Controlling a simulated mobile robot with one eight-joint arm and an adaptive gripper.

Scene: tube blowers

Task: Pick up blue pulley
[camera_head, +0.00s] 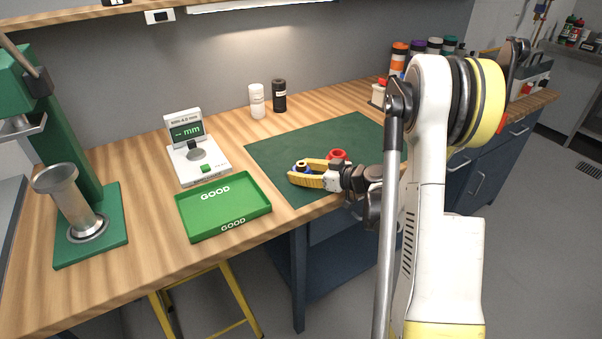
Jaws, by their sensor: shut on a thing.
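The blue pulley (301,164) shows as a small blue piece with a tan middle, between the yellow fingers of my gripper (298,174). The gripper is shut on it, low over the left part of the dark green mat (285,144). The fingers hide much of the pulley, and I cannot tell whether it touches the mat. A red pulley (338,155) is just behind the fingers, to the right of the blue one.
A green GOOD tray (206,234) lies empty at the table's front, left of the mat. A measuring device (187,174) stands behind it. A green press (105,230) is far left. White (257,102) and black (279,96) bottles stand behind the mat.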

